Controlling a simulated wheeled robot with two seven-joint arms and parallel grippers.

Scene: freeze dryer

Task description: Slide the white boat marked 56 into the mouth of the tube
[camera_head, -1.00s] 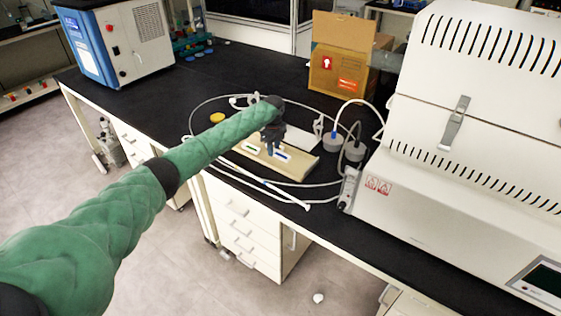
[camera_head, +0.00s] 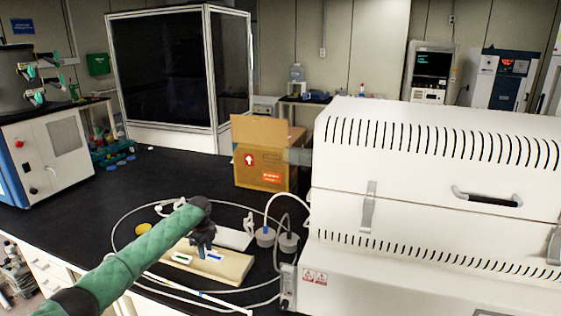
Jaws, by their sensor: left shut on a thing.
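My left gripper (camera_head: 202,254) reaches down over a beige tray (camera_head: 232,274) on the black bench. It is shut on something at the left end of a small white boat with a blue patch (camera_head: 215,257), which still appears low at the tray. A second white boat, with a green patch (camera_head: 181,258), lies to the left on the tray. Both are too small for me to read any number. I cannot make out the tube's mouth. My right gripper is not in view.
A large white vented machine (camera_head: 420,210) fills the right. A yellow cap (camera_head: 144,229) lies at left, and a cardboard box (camera_head: 262,168) stands behind.

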